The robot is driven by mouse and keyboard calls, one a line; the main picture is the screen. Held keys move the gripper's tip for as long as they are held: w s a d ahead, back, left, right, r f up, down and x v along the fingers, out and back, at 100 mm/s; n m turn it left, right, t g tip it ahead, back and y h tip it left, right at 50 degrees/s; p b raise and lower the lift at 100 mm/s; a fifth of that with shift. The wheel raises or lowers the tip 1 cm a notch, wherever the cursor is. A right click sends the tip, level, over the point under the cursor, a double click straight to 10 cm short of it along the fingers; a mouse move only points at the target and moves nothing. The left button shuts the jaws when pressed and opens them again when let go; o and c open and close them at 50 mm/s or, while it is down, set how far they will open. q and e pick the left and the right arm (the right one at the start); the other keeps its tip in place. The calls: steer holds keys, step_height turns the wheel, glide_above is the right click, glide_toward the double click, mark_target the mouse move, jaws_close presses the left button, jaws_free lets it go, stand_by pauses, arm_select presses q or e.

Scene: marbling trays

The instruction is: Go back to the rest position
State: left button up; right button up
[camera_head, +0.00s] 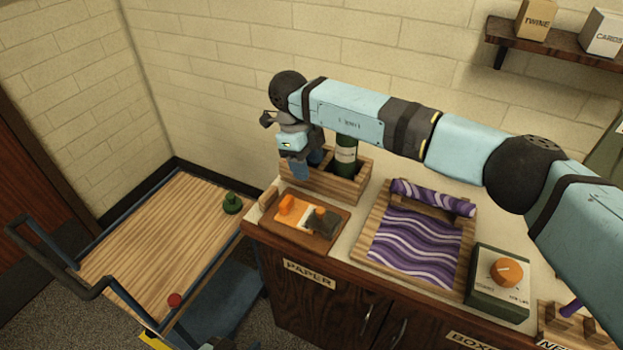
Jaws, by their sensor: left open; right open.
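My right arm reaches in from the right edge across the back of the counter. Its gripper (293,154) is open and points down at the left end of a wooden caddy (345,187). Blue shapes show just below and behind the gripper, and I cannot tell whether it touches them. A dark green bottle (346,157) with a pale label stands in the caddy to the gripper's right. I cannot make out my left gripper in this view.
The counter holds a brown board (334,237) with orange and dark pieces, a purple marbled tray (385,198), and a green box with an orange knob (507,271). A wooden-topped cart (150,235) stands left, carrying green and red pieces. A shelf (560,43) hangs upper right.

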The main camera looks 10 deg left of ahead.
steer(key=shift+r, duration=0.25)
